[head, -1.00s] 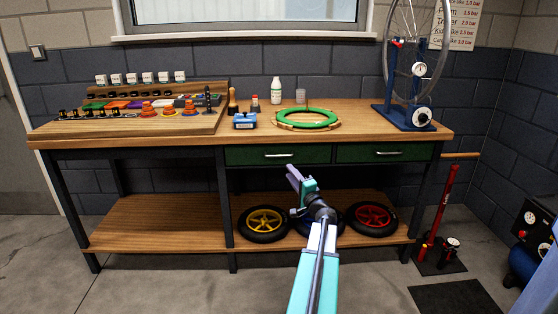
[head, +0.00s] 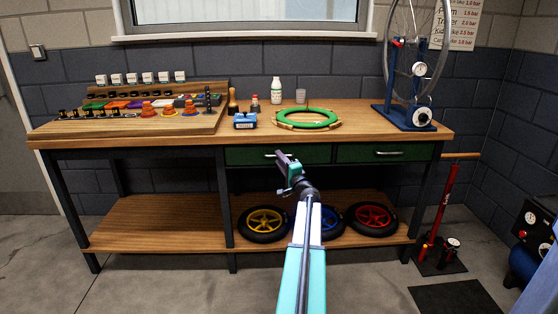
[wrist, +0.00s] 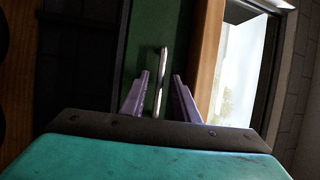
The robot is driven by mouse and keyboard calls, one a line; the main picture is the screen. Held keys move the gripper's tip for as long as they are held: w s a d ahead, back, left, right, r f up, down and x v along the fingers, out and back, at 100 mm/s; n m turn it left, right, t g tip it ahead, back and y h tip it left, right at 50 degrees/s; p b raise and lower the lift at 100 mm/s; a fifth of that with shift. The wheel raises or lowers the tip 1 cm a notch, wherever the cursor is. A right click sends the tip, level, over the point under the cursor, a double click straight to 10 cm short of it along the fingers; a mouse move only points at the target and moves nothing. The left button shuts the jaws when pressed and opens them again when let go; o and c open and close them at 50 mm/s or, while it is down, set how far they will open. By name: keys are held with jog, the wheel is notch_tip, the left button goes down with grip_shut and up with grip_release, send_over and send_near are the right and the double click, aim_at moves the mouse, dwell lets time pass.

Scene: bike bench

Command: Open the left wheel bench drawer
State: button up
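The left wheel bench drawer (head: 243,155) has a green front under the bench top and looks shut. Its silver bar handle (wrist: 160,80) shows in the wrist view between the two purple fingers of my gripper (wrist: 160,97). The fingers are apart, with a gap on each side of the handle. In the head view my gripper (head: 284,159) is in front of the drawer and hides part of the handle. Whether the fingers reach fully around the handle is not clear.
The right drawer (head: 365,153) is beside it and shut. The wooden bench top (head: 300,134) lies just above. Below, the lower shelf holds a yellow wheel (head: 264,223), a partly hidden blue wheel (head: 328,219) and a red wheel (head: 372,218).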

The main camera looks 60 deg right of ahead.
jog(key=shift+w+d+r, duration=0.15)
jog(key=shift+w+d, duration=0.1)
jog(key=shift+w, duration=0.2)
grip_shut()
jog(key=shift+a, duration=0.2)
